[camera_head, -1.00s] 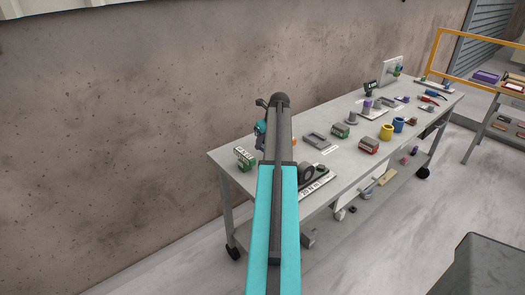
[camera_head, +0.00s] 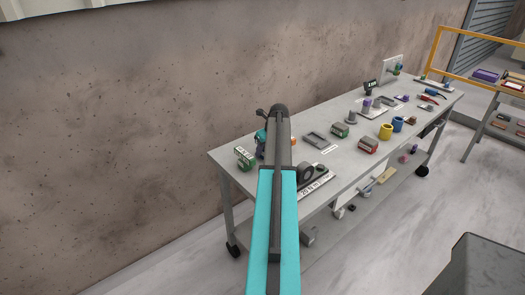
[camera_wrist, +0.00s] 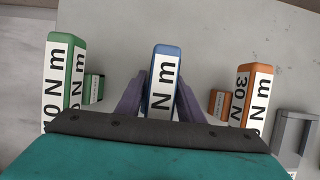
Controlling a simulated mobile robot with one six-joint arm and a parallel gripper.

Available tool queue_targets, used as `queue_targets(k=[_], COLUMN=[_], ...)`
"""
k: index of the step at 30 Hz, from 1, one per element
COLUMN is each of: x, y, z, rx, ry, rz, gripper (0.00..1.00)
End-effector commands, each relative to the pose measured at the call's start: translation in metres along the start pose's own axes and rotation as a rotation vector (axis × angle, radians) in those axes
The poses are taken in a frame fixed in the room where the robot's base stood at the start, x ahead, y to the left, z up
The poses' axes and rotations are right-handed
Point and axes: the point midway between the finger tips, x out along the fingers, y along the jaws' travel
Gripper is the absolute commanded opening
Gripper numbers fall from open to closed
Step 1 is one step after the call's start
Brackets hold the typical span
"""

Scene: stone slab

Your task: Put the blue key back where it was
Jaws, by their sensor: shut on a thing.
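The blue key (camera_wrist: 164,62), a blue block with a white label reading "N m", stands between the two purple-grey fingers of my gripper (camera_wrist: 160,88) in the wrist view. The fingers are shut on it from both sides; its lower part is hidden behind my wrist. A green block (camera_wrist: 56,75) marked 10 N m is to its left and an orange block (camera_wrist: 262,77) marked 30 N m to its right, both apart from the fingers. In the head view my arm hides the gripper and the blue key.
The grey worktable (camera_head: 230,152) stands along the wall. A green-and-white box (camera_head: 245,158) is near its left corner. A plate labelled N m (camera_head: 317,186) lies at the front edge.

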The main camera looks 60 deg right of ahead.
Motion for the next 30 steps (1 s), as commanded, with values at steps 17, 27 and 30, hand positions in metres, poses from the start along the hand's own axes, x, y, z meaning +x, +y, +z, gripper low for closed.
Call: queue_targets(k=[17,27,30], x=[0.01,0.013,0.013], y=[0.001,0.004,0.005], z=[-0.005,-0.006,-0.006], rx=[0.0,-0.002,-0.002], ry=[0.005,0.009,0.009], rz=[0.002,0.009,0.009], gripper=[0.44,0.53,0.53])
